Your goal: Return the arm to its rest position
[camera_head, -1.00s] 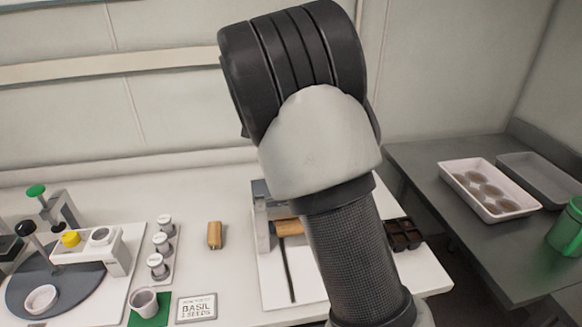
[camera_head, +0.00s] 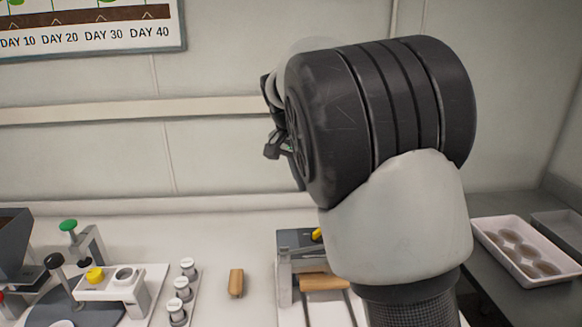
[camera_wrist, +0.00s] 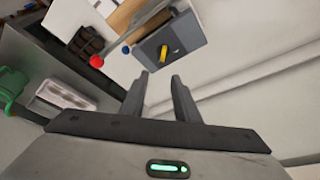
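My arm, a thick black ribbed joint above a pale grey link, fills the right of centre in the head view. My gripper (camera_wrist: 160,76) shows in the wrist view with its two dark fingers apart and nothing between them. It points over the bench, clear of the grey box with a yellow knob (camera_wrist: 164,50). In the head view a small dark part sticks out left of the black joint against the wall; I cannot tell whether it is the gripper's fingers.
The white bench holds a seeding stand (camera_head: 117,283), several small jars (camera_head: 182,289), a wooden block (camera_head: 236,283) and the grey box device (camera_head: 295,240). A white tray of brown discs (camera_head: 530,262) sits on the dark side table. The wall stands behind.

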